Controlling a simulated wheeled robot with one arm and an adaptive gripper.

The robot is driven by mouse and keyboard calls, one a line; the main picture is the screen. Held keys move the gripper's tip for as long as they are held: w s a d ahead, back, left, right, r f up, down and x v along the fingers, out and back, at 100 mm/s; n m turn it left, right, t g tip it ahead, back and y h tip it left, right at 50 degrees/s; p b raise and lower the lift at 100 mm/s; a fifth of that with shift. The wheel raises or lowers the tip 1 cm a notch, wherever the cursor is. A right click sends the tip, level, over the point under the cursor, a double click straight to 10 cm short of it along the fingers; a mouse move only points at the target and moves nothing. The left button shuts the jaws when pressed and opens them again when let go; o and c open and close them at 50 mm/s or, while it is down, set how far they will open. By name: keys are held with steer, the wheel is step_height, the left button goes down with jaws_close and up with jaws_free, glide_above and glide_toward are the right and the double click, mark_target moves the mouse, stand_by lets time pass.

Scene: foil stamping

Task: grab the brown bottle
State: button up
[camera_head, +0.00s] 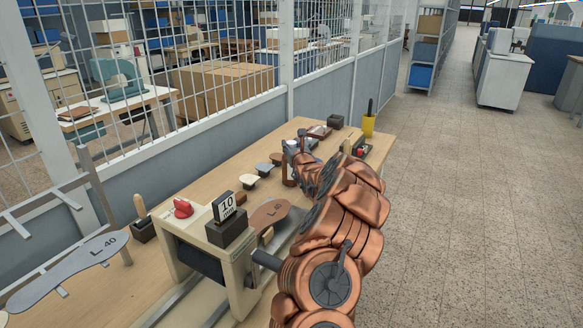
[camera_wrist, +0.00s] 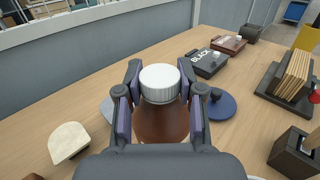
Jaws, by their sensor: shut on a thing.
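The brown bottle (camera_wrist: 161,124) with a white ribbed cap stands between the two fingers of my gripper (camera_wrist: 160,103) in the wrist view. The fingers are shut on it from both sides, just below the cap. In the head view a small part of the brown bottle (camera_head: 289,172) shows on the wooden table, left of my copper-coloured arm. My gripper (camera_head: 293,148) is there around the bottle's top, partly hidden by my arm. The bottle's base is hidden in the wrist view.
A blue round piece (camera_wrist: 222,106) lies close right of the bottle, a cream pad (camera_wrist: 69,141) to the left. A black box marked BLACK (camera_wrist: 210,63) and a holder with wooden slats (camera_wrist: 287,82) stand behind. A stamping machine (camera_head: 213,252) stands nearer. A mesh fence (camera_head: 190,60) borders the table.

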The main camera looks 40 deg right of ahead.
jaws_close()
stand_by(0.3)
